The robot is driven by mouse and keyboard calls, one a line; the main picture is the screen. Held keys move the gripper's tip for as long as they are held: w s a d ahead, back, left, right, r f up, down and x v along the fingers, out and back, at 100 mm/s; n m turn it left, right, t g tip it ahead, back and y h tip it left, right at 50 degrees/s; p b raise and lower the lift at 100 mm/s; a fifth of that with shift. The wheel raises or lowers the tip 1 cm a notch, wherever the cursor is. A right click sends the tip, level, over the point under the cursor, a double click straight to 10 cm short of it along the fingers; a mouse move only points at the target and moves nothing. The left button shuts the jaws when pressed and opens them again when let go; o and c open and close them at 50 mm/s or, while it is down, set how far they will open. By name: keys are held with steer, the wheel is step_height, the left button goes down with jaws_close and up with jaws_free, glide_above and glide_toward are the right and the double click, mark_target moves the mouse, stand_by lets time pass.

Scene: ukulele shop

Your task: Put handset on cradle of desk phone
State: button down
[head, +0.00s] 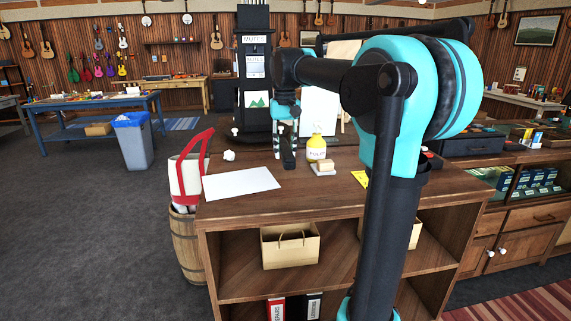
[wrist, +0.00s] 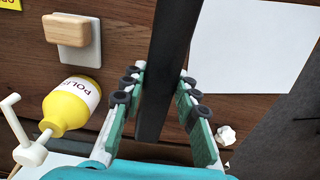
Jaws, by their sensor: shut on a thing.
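My gripper (head: 285,150) is above the left part of the wooden counter, its fingers pointing down. In the wrist view my gripper (wrist: 159,88) is shut on a long black bar, which looks like the handset (wrist: 172,45). The handset runs from the top edge of that view down between the fingers. In the head view it shows only as a small dark strip between the fingers. I cannot make out the desk phone or its cradle in either view. A dark object with some red (head: 431,158) shows partly behind my arm; I cannot tell what it is.
The counter (head: 330,205) holds a white sheet (head: 241,183), a crumpled paper ball (head: 229,155), a yellow bottle (head: 316,148) and a wooden block (head: 326,164) on a pale plate. A black tower display (head: 254,110) stands behind. A tote bag (head: 188,175) is at the left.

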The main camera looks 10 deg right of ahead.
mark_target(285, 173)
steer(key=shift+f, duration=2.4)
steer(key=shift+f, duration=0.15)
steer(key=c, duration=1.2)
jaws_free()
steer(key=shift+o, duration=0.2)
